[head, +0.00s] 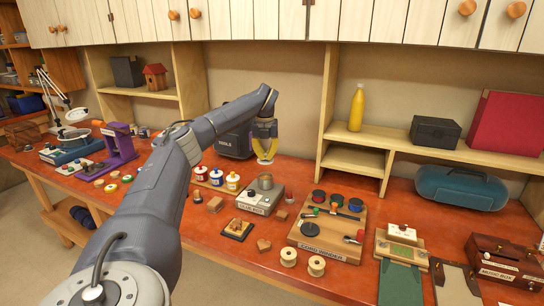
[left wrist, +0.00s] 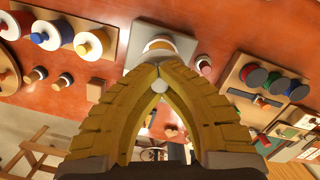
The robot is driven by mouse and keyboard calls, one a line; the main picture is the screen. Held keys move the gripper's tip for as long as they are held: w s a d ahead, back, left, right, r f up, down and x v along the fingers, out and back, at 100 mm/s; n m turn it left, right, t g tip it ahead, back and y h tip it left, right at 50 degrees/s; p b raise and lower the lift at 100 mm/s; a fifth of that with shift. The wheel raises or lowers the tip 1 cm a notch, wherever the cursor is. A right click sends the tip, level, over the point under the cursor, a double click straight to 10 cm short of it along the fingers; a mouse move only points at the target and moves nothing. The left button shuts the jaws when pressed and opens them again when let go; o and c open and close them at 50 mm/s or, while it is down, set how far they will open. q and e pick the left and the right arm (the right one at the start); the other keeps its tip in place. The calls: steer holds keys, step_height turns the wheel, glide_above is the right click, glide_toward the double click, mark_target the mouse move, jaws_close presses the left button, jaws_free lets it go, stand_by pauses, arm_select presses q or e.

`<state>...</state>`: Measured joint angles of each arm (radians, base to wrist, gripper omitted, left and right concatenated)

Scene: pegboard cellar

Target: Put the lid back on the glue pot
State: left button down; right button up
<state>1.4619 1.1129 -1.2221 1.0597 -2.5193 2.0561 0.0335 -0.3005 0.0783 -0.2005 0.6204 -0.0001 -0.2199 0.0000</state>
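The glue pot (head: 265,182) is a grey pot on a pale base with a "GLUE POT" label, in the middle of the red bench. In the left wrist view its pale base (left wrist: 184,47) lies beyond my fingertips. My left gripper (head: 266,155) points down above the pot, apart from it. Its yellow fingers (left wrist: 160,72) converge at the tips on a small pale round piece (left wrist: 160,86), which looks like the knob of the lid. A pale edge shows under the fingertips in the head view. The fingers hide much of it. My right gripper is not in view.
A small dark-based block (head: 237,229) and wooden spools (head: 288,257) lie in front.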

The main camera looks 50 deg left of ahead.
arm_select(q)
steer(key=shift+f, duration=3.1)
steer(key=shift+f, duration=0.15)
stand_by(0.3)
steer(key=c, duration=2.1)
jaws_free()
steer(key=shift+c, duration=0.2)
steer(key=o, duration=1.2)
steer(key=shift+r, duration=3.45)
